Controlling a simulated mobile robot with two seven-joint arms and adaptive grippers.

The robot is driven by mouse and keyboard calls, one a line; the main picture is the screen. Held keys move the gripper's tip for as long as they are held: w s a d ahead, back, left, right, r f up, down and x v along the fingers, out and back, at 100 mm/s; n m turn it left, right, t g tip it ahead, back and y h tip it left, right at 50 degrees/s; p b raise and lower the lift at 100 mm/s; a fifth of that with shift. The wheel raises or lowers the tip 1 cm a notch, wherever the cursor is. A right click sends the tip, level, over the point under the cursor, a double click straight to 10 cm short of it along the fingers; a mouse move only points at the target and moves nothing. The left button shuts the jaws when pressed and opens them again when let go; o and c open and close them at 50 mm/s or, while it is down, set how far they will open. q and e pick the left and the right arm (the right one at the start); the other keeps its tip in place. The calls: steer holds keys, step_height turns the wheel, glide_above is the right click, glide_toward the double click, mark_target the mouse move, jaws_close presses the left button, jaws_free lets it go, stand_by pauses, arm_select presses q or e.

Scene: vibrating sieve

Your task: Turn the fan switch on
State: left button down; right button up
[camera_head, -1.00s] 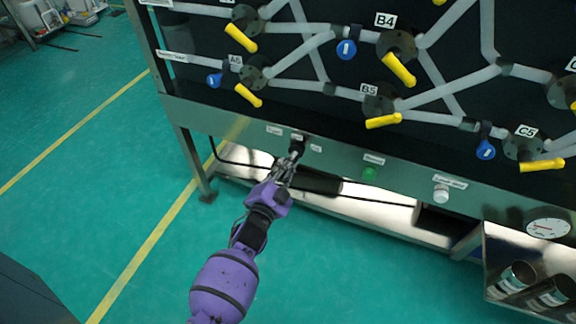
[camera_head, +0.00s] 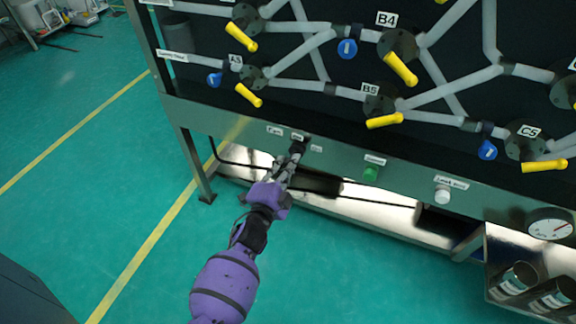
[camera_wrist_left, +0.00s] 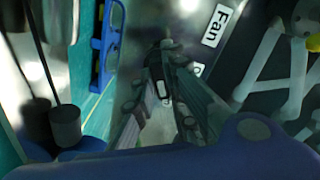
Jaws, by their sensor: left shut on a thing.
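The fan switch (camera_head: 298,145) is a small dark knob on the grey front panel of the rig, with small white labels around it. A "Fan" label (camera_wrist_left: 220,25) is readable in the left wrist view. My left gripper (camera_head: 296,152) is at the switch, its fingers shut on it. The fingers also show in the left wrist view (camera_wrist_left: 165,58), closed together towards the panel. They hide most of the switch, so I cannot tell which way it is turned. My right gripper is not in view.
A green button (camera_head: 370,174) and a white button (camera_head: 442,194) sit to the right on the same panel, with a round gauge (camera_head: 549,228) farther right. Pipes with yellow valve handles (camera_head: 399,69) are above. Open teal floor (camera_head: 75,175) lies to the left.

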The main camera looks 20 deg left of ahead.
arm_select(q)
steer(key=shift+f, duration=0.1)
steer(key=c, duration=1.8)
jaws_free()
steer(key=shift+o, duration=0.2)
steer(key=shift+s, duration=0.1)
steer(key=s, duration=1.2)
steer(key=shift+a, duration=0.2)
steer(key=shift+w, duration=0.1)
